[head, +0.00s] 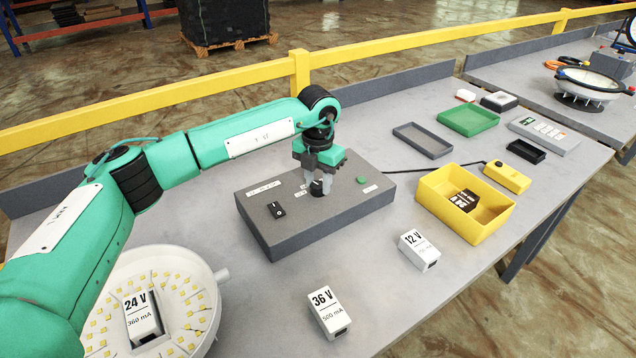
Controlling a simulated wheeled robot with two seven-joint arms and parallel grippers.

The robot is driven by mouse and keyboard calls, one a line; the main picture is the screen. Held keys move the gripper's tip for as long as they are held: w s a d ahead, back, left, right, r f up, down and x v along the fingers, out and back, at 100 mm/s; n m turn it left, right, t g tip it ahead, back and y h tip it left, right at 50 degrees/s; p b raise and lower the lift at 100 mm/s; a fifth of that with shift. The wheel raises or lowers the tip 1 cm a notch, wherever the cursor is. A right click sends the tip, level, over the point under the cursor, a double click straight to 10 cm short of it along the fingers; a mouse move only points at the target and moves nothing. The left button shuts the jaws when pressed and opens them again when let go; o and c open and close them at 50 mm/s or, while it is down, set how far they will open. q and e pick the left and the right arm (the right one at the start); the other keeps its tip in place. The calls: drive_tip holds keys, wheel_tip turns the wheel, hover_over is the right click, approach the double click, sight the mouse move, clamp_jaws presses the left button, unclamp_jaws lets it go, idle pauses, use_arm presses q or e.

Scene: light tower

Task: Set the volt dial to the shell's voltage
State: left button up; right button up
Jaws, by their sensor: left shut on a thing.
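A grey control box (275,233) stands on the workbench, with a black rocker switch (277,210), a green button (361,180) and small white labels on top. My left gripper (320,188) reaches down onto the box from above and is shut on the volt dial, which its fingers mostly hide. I cannot read the dial's setting. The round white lamp shell (205,275) with yellow LEDs lies at the lower left, partly behind my left arm. A white block (142,318) marked 24 V, 360 mA sits in it. My right gripper is not in view.
White blocks marked 36 V (328,313) and 12 V (419,250) stand in front of the box. A yellow bin (440,212) holds a black block. Green (468,121) and grey (422,140) trays lie behind. A yellow rail (400,45) runs behind the bench.

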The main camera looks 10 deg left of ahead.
sight(319, 184)
use_arm(q)
drive_tip(key=shift+r, duration=0.1)
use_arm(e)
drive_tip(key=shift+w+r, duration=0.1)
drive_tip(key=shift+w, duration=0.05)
use_arm(q)
drive_tip(key=o, duration=1)
drive_tip(key=shift+r, duration=0.15)
drive_tip(key=shift+r+b, duration=0.8)
drive_tip(key=shift+r, duration=5.9)
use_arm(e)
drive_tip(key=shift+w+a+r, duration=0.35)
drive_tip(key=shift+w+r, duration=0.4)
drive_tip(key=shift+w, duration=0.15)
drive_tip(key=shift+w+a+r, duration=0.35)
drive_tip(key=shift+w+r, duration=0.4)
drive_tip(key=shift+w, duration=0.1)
